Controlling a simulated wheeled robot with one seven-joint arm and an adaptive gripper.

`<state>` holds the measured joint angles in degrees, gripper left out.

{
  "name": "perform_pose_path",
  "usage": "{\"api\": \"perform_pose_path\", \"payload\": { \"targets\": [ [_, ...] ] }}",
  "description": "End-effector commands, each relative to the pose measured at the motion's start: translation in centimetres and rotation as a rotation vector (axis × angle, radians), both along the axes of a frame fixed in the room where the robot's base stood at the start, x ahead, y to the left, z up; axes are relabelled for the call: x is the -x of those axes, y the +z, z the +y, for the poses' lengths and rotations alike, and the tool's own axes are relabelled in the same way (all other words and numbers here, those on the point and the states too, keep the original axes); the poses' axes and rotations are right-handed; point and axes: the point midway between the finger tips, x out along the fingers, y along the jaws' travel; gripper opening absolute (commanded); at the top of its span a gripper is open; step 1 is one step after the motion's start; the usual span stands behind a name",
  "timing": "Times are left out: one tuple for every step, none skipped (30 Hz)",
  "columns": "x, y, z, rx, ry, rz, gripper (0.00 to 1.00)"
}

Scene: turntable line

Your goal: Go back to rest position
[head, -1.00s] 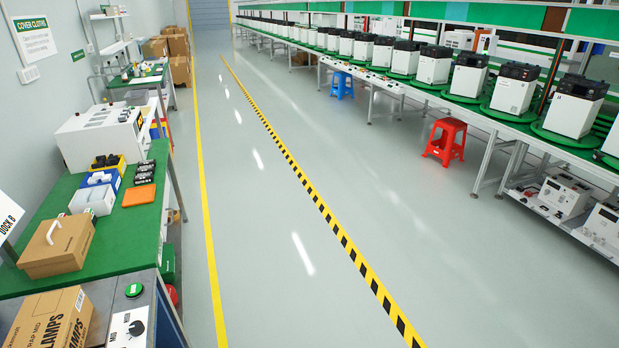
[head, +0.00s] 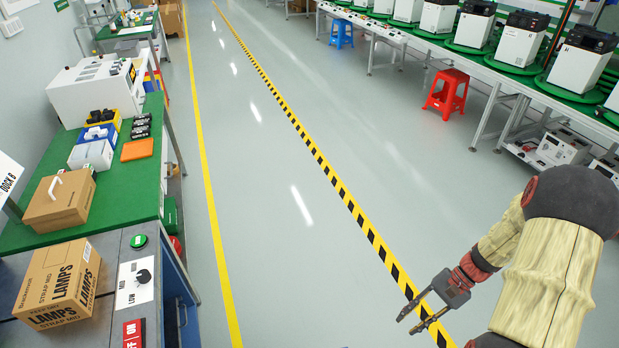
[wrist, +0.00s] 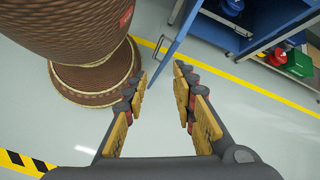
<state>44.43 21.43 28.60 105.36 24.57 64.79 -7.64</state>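My gripper (head: 424,306) shows at the lower right of the head view, held out over the floor beside the black-and-yellow striped line. In the wrist view my gripper (wrist: 163,90) has its two padded fingers apart, with only grey floor between them. It is open and holds nothing. My arm bends down from the right edge of the head view.
A grey bench (head: 107,306) with a lamps box (head: 58,284) and a green-topped table (head: 136,183) line the left. Turntables with white machines (head: 520,45) run along the right, with a red stool (head: 447,92) before them. The aisle floor (head: 262,220) between is clear.

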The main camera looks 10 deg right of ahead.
Motion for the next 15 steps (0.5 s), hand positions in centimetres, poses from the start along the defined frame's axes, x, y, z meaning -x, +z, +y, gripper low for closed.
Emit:
{"api": "perform_pose_path", "payload": {
  "targets": [
    [-0.8, 2.2, 0.5, 0.049, 0.049, -0.031, 0.27],
    [-1.1, 3.3, 0.8, 0.076, 0.076, -0.046, 0.27],
    [-1.5, 4.8, 1.3, 0.111, 0.111, -0.069, 0.27],
    [-1.7, 5.8, 1.6, 0.137, 0.137, -0.087, 0.27],
    [-1.9, 6.9, 2.0, 0.163, 0.163, -0.105, 0.27],
    [-2.2, 8.4, 2.5, 0.198, 0.197, -0.13, 0.27],
    [-2.3, 9.4, 3.0, 0.223, 0.224, -0.148, 0.27],
    [-2.5, 10.5, 3.4, 0.249, 0.247, -0.169, 0.27],
    [-2.6, 11.9, 4.0, 0.283, 0.281, -0.196, 0.27],
    [-2.7, 12.9, 4.5, 0.308, 0.303, -0.217, 0.27],
    [-2.7, 13.9, 5.0, 0.332, 0.327, -0.238, 0.27],
    [-2.7, 15.3, 5.7, 0.364, 0.359, -0.268, 0.27],
    [-2.7, 16.2, 6.2, 0.387, 0.382, -0.291, 0.27],
    [-2.6, 17.2, 6.7, 0.412, 0.405, -0.315, 0.27],
    [-2.5, 18.5, 7.4, 0.442, 0.435, -0.347, 0.27]
  ]
}}
